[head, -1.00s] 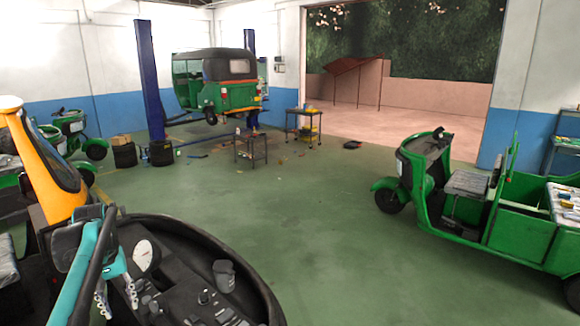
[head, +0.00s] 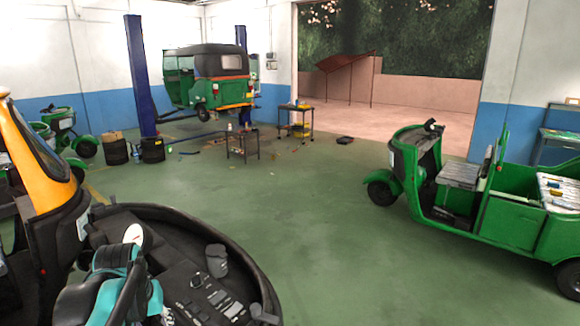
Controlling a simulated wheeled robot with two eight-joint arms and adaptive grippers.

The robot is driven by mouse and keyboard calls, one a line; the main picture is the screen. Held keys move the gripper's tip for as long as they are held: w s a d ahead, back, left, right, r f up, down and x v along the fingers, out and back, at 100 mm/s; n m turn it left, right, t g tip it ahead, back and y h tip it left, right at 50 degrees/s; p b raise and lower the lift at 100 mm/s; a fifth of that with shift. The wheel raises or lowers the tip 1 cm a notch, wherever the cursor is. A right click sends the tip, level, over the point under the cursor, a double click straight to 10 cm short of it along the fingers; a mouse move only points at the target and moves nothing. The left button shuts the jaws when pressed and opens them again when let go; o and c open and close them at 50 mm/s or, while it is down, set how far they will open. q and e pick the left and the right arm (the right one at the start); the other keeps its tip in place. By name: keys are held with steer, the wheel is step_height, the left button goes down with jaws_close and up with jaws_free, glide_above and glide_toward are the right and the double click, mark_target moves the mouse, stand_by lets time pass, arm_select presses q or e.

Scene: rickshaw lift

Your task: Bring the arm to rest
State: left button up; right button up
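My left arm (head: 120,285), in teal and black, shows folded at the lower left of the head view. It lies in front of a black rounded console (head: 190,270). A small grey part shows below the arm at the bottom edge, and I cannot make out the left gripper's fingers clearly there. Whether that gripper is open or shut is hidden. I see no part of my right arm or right gripper.
A grey cup (head: 217,261) stands on the console. A yellow-and-black vehicle (head: 40,180) is close at left. A green rickshaw (head: 207,80) is raised by a blue lift. An open green vehicle (head: 470,200) stands at right. The green floor (head: 290,220) between is clear.

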arm_select(q)
steer(key=s+d+f+m+t+b, duration=0.2)
steer(key=s+d+f+b, duration=0.1)
steer(key=s+d+f, duration=0.3)
steer(key=s+d+f+m+t+b, duration=0.2)
steer(key=s+d+f+b, duration=0.2)
steer(key=f, duration=0.7)
steer(key=shift+s+d+h, duration=0.4)
steer(key=shift+s+d, duration=0.85)
